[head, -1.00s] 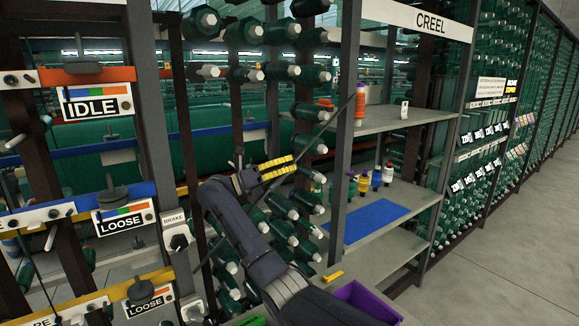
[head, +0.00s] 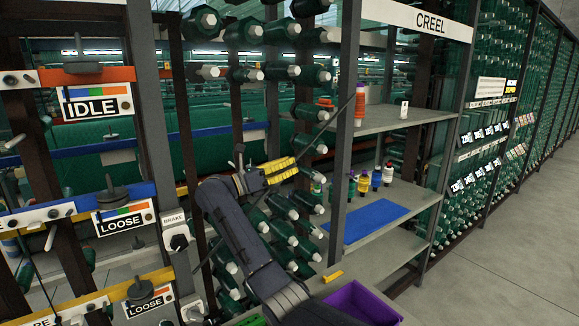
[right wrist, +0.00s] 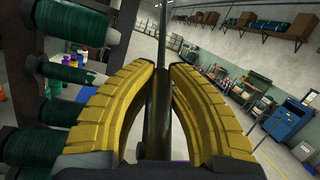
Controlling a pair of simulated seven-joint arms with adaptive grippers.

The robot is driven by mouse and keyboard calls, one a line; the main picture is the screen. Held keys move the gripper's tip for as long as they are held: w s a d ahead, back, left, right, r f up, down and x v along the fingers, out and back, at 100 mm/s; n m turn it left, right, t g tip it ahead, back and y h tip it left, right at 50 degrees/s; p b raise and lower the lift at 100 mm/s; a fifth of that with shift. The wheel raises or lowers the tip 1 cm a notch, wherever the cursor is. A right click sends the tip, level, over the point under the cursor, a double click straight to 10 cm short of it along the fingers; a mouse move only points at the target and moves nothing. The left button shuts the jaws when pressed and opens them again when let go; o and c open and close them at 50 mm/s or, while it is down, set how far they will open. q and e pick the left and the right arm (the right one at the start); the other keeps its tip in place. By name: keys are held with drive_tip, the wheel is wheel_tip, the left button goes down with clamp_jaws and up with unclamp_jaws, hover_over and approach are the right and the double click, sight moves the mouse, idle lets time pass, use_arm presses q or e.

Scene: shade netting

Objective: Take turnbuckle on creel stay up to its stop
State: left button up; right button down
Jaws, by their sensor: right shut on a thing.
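The creel stay is a thin dark rod (head: 322,130) slanting down to the left past the grey post in the head view. In the right wrist view the stay (right wrist: 162,40) runs up and away between the fingers. A thicker dark body on it, which looks like the turnbuckle (right wrist: 158,112), lies between my right gripper's curved yellow fingers (right wrist: 160,68). My right gripper (head: 284,170) is shut on it. In the head view the fingers hide the turnbuckle, and its stop cannot be made out. My left gripper is not in view.
Green bobbins (head: 308,75) on pegs crowd around the right gripper. The grey post (head: 345,150) and shelves (head: 400,118) stand to its right, with small coloured cones (head: 376,178) on one shelf. A purple bin (head: 360,303) is below. A BRAKE knob (head: 178,241) is at left.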

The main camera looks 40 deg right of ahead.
drive_tip(key=c, duration=1.2)
unclamp_jaws()
drive_tip(key=shift+r, duration=5)
